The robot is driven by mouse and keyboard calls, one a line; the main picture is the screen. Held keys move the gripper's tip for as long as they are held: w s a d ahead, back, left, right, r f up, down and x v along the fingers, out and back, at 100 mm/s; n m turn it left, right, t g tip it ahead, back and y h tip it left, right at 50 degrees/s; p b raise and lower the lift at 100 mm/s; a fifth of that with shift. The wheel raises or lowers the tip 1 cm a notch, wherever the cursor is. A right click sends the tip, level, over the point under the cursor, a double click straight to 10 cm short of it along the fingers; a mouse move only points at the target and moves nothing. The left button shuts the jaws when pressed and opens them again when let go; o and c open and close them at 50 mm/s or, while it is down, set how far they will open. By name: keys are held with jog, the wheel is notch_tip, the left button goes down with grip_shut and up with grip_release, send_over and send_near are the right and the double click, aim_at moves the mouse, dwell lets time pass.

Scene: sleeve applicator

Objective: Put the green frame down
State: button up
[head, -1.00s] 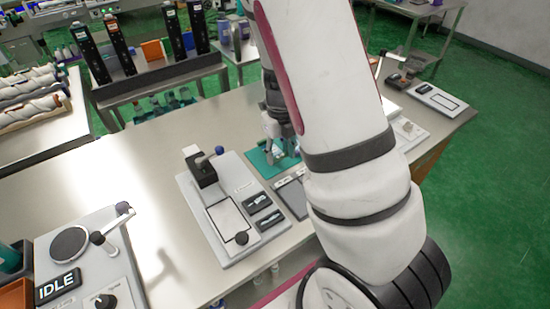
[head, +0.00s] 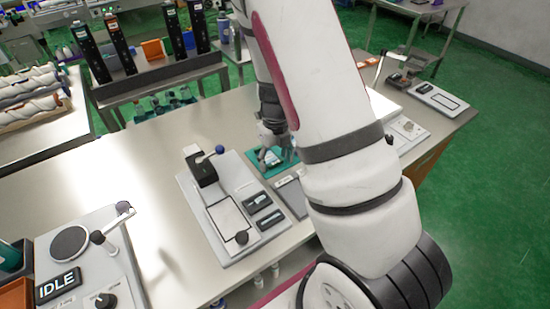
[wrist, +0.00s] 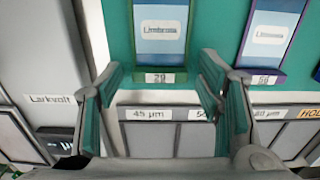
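The green frame (wrist: 160,77) lies on the teal mat (wrist: 119,30) in the wrist view. Its lower edge is green with a "20" label, and a white and blue card shows inside it. My gripper (wrist: 162,70) has its two teal-padded fingers spread, one on each side of the frame's lower end. Gaps show between the fingers and the frame, and nothing is held. In the head view my gripper (head: 272,138) is over the teal mat (head: 254,158); my arm partly hides this area, and the frame cannot be made out clearly there.
A purple-edged frame labelled "60" (wrist: 263,76) lies right of the green one. A row of grey labelled slots (wrist: 153,139) borders the mat's near side. Left of the mat is a white fixture (head: 243,181) with a blue-knobbed lever. Bare bench (head: 150,165) lies farther left.

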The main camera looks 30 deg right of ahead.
aim_at(275, 162)
jog(key=s+a+r+n+t+y+p, duration=0.1)
jog(key=a+r+n, duration=0.15)
jog(key=r, duration=0.65)
jog(key=s+a+r+n, duration=0.15)
jog(key=r+n, duration=0.25)
jog(key=r, duration=0.5)
jog(key=s+a+r+n+t, duration=0.1)
jog(key=s+a+r+n, duration=0.2)
jog(key=n, duration=0.6)
jog(key=s+a+r+n+t, duration=0.1)
jog(key=s+a+r+n, duration=0.2)
jog(key=s+r+n, duration=0.4)
jog(key=s+a+r+n+t+h, duration=0.1)
jog(key=s+r+n, duration=0.4)
jog(key=n, duration=0.8)
jog(key=shift+s+a+t, duration=0.6)
jog(key=shift+s+a, duration=0.35)
jog(key=shift+s, duration=0.1)
jog(key=shift+d+r+n, duration=0.1)
jog(key=shift+r+n, duration=0.05)
jog(key=shift+n, duration=0.1)
